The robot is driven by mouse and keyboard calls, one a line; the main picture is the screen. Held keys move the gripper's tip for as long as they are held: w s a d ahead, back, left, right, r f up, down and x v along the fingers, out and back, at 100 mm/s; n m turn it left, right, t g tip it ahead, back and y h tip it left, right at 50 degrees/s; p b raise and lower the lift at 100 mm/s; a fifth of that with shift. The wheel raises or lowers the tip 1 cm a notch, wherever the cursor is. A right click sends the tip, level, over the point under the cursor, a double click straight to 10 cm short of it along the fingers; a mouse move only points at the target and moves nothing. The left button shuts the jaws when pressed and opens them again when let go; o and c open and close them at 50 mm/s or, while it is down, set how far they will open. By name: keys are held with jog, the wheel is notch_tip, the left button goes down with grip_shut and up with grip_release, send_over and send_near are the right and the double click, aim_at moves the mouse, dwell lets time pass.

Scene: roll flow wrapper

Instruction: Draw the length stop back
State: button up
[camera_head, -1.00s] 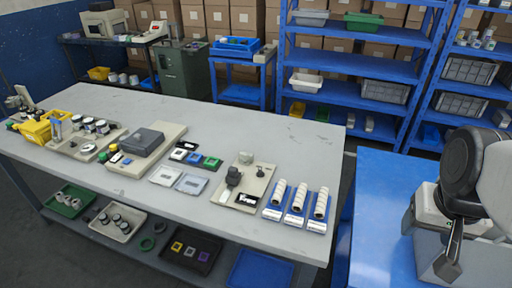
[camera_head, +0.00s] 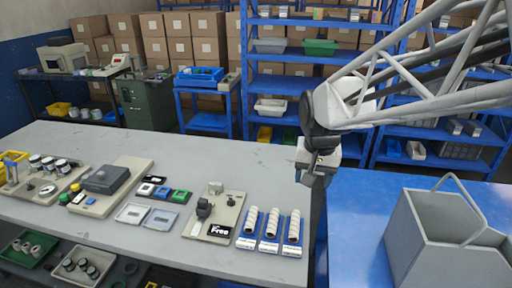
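A beige base plate (camera_head: 225,220) lies on the grey bench, left of the white rolls. It carries a dark block with a knob (camera_head: 204,208), a small upright fitting (camera_head: 215,188) at its back and a black-and-white label (camera_head: 220,230) at its front. I cannot tell for sure which of these parts is the length stop. My gripper (camera_head: 309,177) hangs at the right end of the bench, to the right of the plate and apart from it. Its fingers are small and dark, and their gap cannot be made out. Nothing is seen held.
Several white rolls on blue holders (camera_head: 269,228) stand between the plate and my gripper. Left are small coloured blocks (camera_head: 162,191), clear trays (camera_head: 160,217) and a dark grey box (camera_head: 107,179). A grey bin (camera_head: 445,240) stands on the blue table (camera_head: 350,215). The bench's back strip is clear.

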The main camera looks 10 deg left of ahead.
jog(key=w+a+f, duration=0.3)
jog(key=w+a, duration=0.2)
jog(key=a, duration=0.3)
jog(key=g, duration=0.1)
send_over(202, 200)
notch_tip(202, 200, down, 15)
jog(key=shift+r, duration=0.1)
jog(key=shift+f, duration=3.9)
jog(key=shift+c, duration=0.3)
